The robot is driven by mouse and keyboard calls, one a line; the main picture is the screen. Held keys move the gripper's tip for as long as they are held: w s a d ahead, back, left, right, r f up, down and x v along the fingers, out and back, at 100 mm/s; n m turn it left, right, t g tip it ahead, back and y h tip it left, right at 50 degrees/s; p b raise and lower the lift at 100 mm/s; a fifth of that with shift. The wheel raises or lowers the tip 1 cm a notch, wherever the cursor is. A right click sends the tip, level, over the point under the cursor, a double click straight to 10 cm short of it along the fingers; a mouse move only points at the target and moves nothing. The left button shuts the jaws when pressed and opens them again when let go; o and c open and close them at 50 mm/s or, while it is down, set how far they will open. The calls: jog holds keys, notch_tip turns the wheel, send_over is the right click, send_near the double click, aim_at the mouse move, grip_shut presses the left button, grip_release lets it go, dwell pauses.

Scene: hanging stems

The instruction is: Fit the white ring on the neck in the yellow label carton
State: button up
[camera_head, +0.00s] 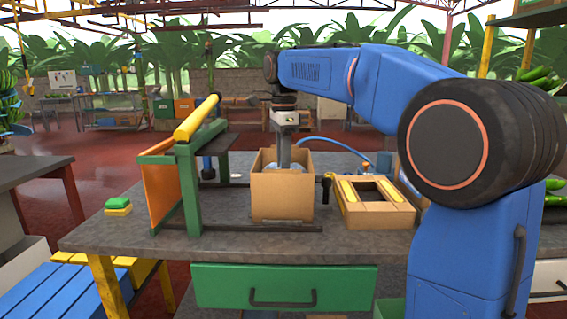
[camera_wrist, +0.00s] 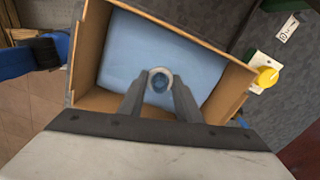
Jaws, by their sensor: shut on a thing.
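An open cardboard carton (camera_head: 282,197) stands on the workbench, and my gripper (camera_head: 285,160) points straight down into it. The front wall hides my fingertips in the head view. In the wrist view the carton (camera_wrist: 228,92) has a pale blue sheet or bag inside. My gripper (camera_wrist: 160,92) is shut on a small white ring (camera_wrist: 150,75), held between the fingertips. Something darker blue shows through the ring's hole. I cannot tell whether it is the neck, or whether the ring sits around it. No yellow label shows on the carton's visible faces.
A low cardboard box with yellow strips (camera_head: 376,218) lies right of the carton. A green frame with a yellow bar (camera_head: 190,170) stands to the left. A yellow knob (camera_wrist: 266,77) is close outside the carton. Bare bench (camera_head: 125,235) shows at the front left.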

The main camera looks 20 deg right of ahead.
jog(key=o, duration=1.7)
jog(key=shift+r, duration=1.55)
notch_tip(320, 180, up, 8)
jog(key=shift+r, duration=0.2)
dwell(0.5)
dwell(0.5)
